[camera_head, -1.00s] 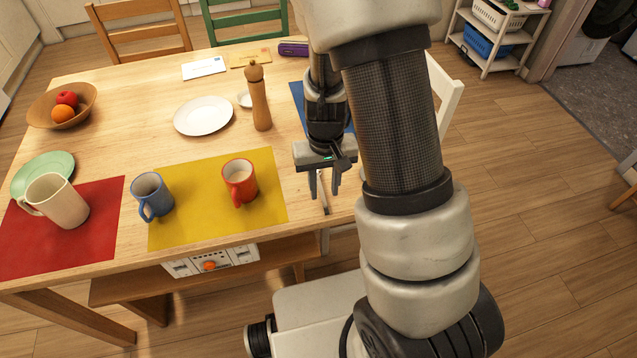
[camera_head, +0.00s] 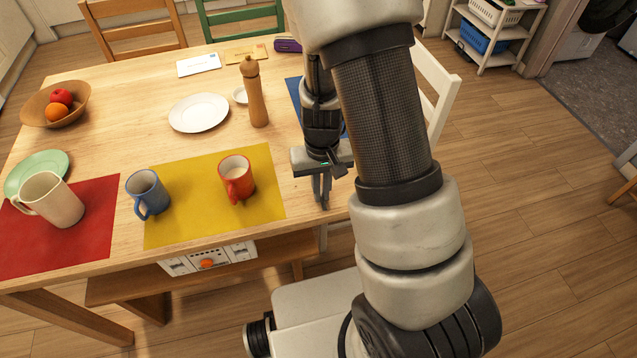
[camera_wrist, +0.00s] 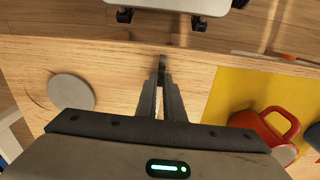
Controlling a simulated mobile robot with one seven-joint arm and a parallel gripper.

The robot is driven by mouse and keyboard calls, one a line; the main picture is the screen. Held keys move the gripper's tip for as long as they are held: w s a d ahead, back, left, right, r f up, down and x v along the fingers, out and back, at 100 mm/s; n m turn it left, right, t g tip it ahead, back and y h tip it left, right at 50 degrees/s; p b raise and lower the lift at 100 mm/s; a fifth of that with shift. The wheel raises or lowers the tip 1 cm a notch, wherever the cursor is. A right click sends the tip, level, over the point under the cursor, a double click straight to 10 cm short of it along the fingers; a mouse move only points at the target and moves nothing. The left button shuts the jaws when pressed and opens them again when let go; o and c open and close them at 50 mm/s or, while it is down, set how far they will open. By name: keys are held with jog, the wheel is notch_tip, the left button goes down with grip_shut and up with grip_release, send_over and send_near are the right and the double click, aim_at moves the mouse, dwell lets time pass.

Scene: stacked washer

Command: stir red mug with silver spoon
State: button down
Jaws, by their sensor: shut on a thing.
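The red mug (camera_head: 236,178) stands upright on the yellow mat (camera_head: 206,222), its handle facing the near side of the table. It has pale contents. It also shows at the right of the wrist view (camera_wrist: 268,126). My gripper (camera_head: 321,190) is right of the mug, low over the table's near right part, with its fingers together. In the wrist view the fingers (camera_wrist: 162,88) are closed on the silver spoon (camera_wrist: 162,64), of which only a small dark grey part shows at the fingertips. The rest of the spoon is hidden by the fingers.
A blue mug (camera_head: 148,194) stands left of the red mug. A pepper mill (camera_head: 257,98) and white plate (camera_head: 199,112) stand behind. A cream mug (camera_head: 52,200) is on the red mat. A grey disc (camera_wrist: 71,92) lies beside my gripper. Bare wood separates gripper and yellow mat.

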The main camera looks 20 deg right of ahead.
notch_tip(320, 180, up, 10)
jog(key=p, duration=0.3)
jog(key=w+a+r+m+g+y+p, duration=0.35)
jog(key=a+r+m+y+p, duration=0.3)
jog(key=a, duration=0.35)
jog(key=w+a+r+m+g+y+p, duration=0.2)
jog(key=w+a+r+m+y+p, duration=0.2)
jog(key=a+r+m+y+p, duration=0.45)
notch_tip(320, 180, down, 14)
jog(key=a+n+h+b, duration=0.1)
jog(key=n+h+b, duration=0.1)
jog(key=b, duration=0.9)
jog(key=shift+a+n+h, duration=0.25)
jog(key=shift+n+h, duration=0.15)
jog(key=shift+s, duration=0.15)
